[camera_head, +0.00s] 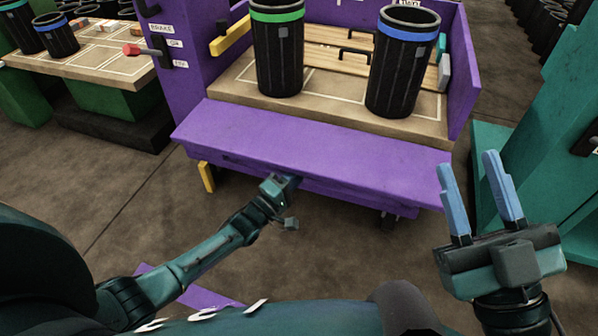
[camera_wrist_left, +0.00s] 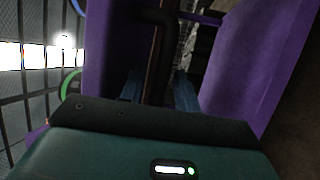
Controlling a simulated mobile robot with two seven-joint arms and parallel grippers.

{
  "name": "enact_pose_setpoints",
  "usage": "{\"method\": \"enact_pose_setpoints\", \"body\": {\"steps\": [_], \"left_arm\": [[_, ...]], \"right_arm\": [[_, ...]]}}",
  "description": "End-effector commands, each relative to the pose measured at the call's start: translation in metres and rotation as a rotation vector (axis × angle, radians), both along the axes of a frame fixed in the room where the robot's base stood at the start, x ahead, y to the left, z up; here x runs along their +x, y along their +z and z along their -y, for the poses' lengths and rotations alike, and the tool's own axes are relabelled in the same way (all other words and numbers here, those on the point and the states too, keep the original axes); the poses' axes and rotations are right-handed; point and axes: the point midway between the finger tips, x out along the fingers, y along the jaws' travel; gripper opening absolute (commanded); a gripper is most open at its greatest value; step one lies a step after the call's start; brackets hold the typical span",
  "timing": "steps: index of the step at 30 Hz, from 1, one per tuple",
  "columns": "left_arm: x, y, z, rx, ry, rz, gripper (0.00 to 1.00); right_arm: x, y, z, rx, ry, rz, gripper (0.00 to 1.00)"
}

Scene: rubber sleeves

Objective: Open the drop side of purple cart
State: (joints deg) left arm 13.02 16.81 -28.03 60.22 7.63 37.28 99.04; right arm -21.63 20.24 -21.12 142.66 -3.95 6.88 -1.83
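The purple cart (camera_head: 184,67) stands ahead of me. Its purple drop side (camera_head: 310,140) slopes outward and down along the near edge, below the level of the cart's deck. My left gripper (camera_head: 290,181) is at the lower front of this panel, its fingertips partly hidden under it. In the left wrist view, a dark handle-like bar (camera_wrist_left: 157,62) runs between the two blue fingers (camera_wrist_left: 159,90), with purple surfaces on both sides. Whether the fingers press on the bar is too dark to tell. My right gripper (camera_head: 482,190) is open and empty, right of the cart.
Two black ribbed bins, one green-banded (camera_head: 279,55) and one blue-banded (camera_head: 402,70), stand on the cart's deck (camera_head: 330,102). A teal structure (camera_head: 570,130) stands at right. A green-based table (camera_head: 100,97) is at left.

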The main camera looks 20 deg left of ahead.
Motion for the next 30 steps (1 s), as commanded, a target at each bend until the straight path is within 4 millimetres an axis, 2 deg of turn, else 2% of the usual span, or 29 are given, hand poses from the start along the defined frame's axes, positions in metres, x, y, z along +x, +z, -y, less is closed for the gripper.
{"method": "enact_pose_setpoints", "body": {"steps": [2, 11, 26, 30], "left_arm": [[0.000, 0.000, 0.000, 0.000, 0.000, 0.000, 0.25], [0.000, 0.000, 0.000, 0.000, 0.000, 0.000, 0.01], [-0.001, 0.005, 0.000, 0.000, 0.000, -0.011, 0.00], [-0.003, 0.016, -0.001, 0.001, 0.000, -0.056, 0.00]], "right_arm": [[0.000, 0.000, 0.000, 0.000, 0.000, 0.000, 0.36], [0.000, 0.000, 0.000, 0.001, 0.001, 0.000, 0.36], [0.000, 0.004, 0.000, 0.002, 0.001, -0.017, 0.36], [-0.004, -0.020, -0.002, 0.021, -0.005, -0.217, 0.36]]}}
